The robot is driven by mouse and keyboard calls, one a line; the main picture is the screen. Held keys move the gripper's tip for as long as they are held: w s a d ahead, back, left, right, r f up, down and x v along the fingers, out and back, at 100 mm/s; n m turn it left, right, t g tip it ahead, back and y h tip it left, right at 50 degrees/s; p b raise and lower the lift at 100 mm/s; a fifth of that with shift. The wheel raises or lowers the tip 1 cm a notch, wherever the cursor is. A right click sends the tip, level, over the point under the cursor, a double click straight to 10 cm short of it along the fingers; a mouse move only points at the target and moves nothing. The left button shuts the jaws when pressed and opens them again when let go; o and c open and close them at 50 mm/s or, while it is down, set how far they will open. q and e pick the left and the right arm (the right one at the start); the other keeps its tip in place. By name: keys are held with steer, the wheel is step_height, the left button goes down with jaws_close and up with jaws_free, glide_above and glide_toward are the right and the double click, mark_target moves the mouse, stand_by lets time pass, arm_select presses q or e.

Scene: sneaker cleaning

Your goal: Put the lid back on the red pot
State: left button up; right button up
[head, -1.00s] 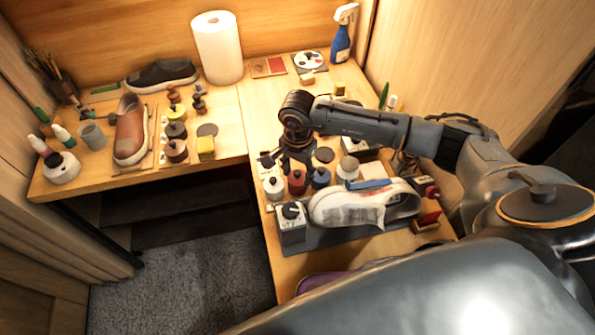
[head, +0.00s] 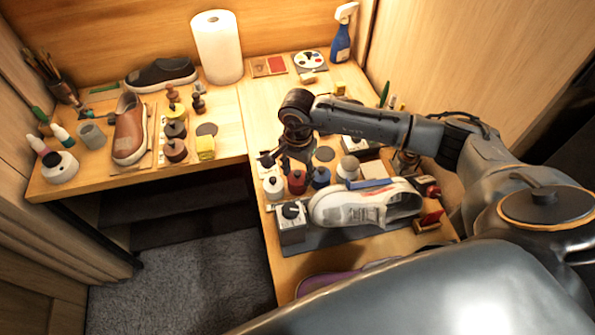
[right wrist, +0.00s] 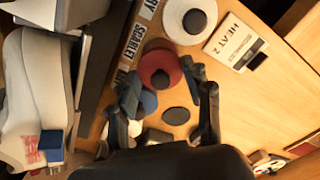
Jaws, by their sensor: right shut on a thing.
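The red pot (head: 297,184) stands in the row of pots at the near left of the right-hand worktop, between a white pot and a blue pot. My right gripper (head: 296,160) is directly over it, pointing down. In the right wrist view, the red round lid with a dark knob (right wrist: 160,70) lies between the two fingertips of my right gripper (right wrist: 160,82), which are shut on it. I cannot tell whether the lid touches the pot's rim. My left gripper is not in view.
The white pot (head: 273,187) and blue pot (head: 320,178) stand close on either side. A dark disc (head: 325,154) lies behind the blue pot. The worktop behind is partly clear.

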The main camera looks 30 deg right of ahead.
steer(key=shift+f+b, duration=0.1)
steer(key=shift+b, duration=0.2)
stand_by(0.7)
stand_by(0.3)
steer(key=o, duration=1.4)
steer(key=shift+c, duration=0.2)
steer(key=shift+r+p, duration=1.75)
steer(key=shift+r, duration=1.8)
jaws_close()
